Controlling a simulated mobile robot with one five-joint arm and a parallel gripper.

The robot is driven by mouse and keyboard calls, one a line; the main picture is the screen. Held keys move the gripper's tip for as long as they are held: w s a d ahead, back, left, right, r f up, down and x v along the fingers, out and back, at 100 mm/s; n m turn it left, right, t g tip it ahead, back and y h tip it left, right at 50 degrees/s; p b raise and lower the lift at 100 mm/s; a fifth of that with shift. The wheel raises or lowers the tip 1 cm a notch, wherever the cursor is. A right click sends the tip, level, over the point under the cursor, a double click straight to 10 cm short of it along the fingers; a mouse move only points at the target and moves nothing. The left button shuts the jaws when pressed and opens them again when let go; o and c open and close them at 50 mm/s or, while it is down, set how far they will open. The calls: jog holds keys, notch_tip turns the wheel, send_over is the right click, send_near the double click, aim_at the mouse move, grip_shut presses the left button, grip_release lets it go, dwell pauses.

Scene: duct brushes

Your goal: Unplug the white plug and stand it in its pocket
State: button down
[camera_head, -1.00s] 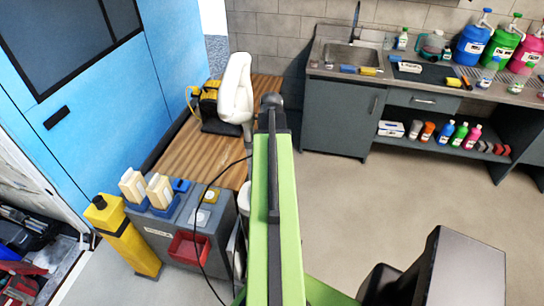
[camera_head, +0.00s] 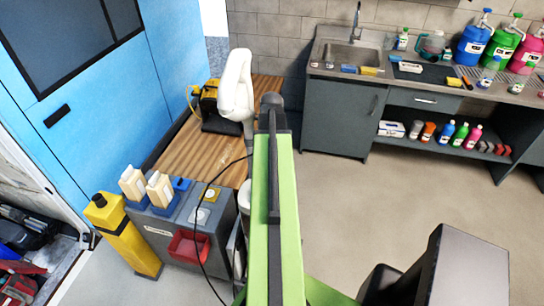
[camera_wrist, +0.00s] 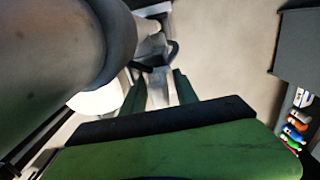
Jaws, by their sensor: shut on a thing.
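In the wrist view my gripper (camera_wrist: 158,88) has its two green fingers closed around a pale, whitish thing, which looks like the white plug (camera_wrist: 158,84). A dark piece, perhaps its cable, shows just beyond the fingers. In the head view my green arm hides the gripper and what it holds. A thin black cable (camera_head: 205,190) comes out from behind my arm and loops over the grey cabinet (camera_head: 162,236). Blue holders sit on the cabinet top, two with cream blocks (camera_head: 133,183) (camera_head: 160,189) in them. A smaller blue piece (camera_head: 181,184) beside them looks empty; I cannot tell which is the pocket.
A red bin (camera_head: 187,247) is on the cabinet front, and a yellow post (camera_head: 122,238) stands left of it. A white upright shape (camera_head: 236,85) rises by the wooden bench (camera_head: 195,148). A sink counter (camera_head: 335,92) is at the back.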

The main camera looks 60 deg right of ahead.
jog(key=shift+d+r+p, duration=0.1)
jog(key=shift+d+p, duration=0.1)
jog(key=shift+p, duration=0.3)
jog(key=shift+r, duration=0.25)
jog(key=shift+w+d+r+p, duration=0.1)
jog(key=shift+w+p, duration=0.05)
jog(key=shift+p, duration=0.2)
jog(key=shift+f, duration=0.2)
